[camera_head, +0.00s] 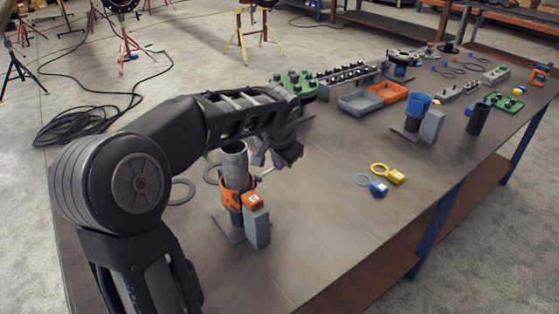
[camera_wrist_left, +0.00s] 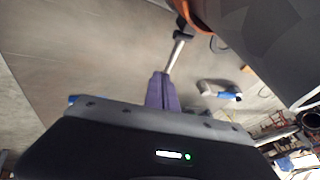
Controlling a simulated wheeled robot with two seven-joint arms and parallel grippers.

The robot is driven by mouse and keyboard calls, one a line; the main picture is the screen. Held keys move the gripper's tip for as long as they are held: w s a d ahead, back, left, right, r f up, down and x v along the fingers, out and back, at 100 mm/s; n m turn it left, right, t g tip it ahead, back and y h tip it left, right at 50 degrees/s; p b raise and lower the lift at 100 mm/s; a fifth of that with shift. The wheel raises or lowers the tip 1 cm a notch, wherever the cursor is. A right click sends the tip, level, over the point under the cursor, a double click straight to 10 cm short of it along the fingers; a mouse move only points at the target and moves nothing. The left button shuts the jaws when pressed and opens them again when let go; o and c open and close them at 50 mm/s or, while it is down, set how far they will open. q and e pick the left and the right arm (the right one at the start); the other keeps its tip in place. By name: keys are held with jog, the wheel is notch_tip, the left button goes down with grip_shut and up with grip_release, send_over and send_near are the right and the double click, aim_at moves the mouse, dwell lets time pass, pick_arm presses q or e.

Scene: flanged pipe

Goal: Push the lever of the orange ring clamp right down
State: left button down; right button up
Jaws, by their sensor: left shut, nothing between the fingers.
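The orange ring clamp (camera_head: 231,198) sits around an upright grey pipe (camera_head: 234,160) on a stand with a grey block. Part of its orange body shows at the top of the left wrist view (camera_wrist_left: 196,18). Its lever, a pale metal rod, sticks out up and to the right in the head view (camera_head: 267,172); in the left wrist view the rod (camera_wrist_left: 175,54) has a dark joint at its far end. My left gripper (camera_wrist_left: 163,90) is shut and empty, its fingertips at the rod's near end; whether they touch it I cannot tell. My right gripper is not in view.
A similar stand with a blue clamp (camera_head: 418,104) is farther back. Grey (camera_head: 360,103) and orange (camera_head: 388,92) trays are behind. The front right of the table is clear.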

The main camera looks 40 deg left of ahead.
pick_arm(q)
jog(key=shift+w+a+f+b, duration=0.2)
jog(key=shift+a+f+b, duration=0.05)
jog(key=shift+f+b, duration=0.45)
jog(key=shift+r, duration=0.15)
jog(key=shift+w+r+p, duration=0.1)
jog(key=shift+r+p, duration=0.45)
jog(key=shift+r, duration=0.15)
jog(key=shift+r, duration=0.1)
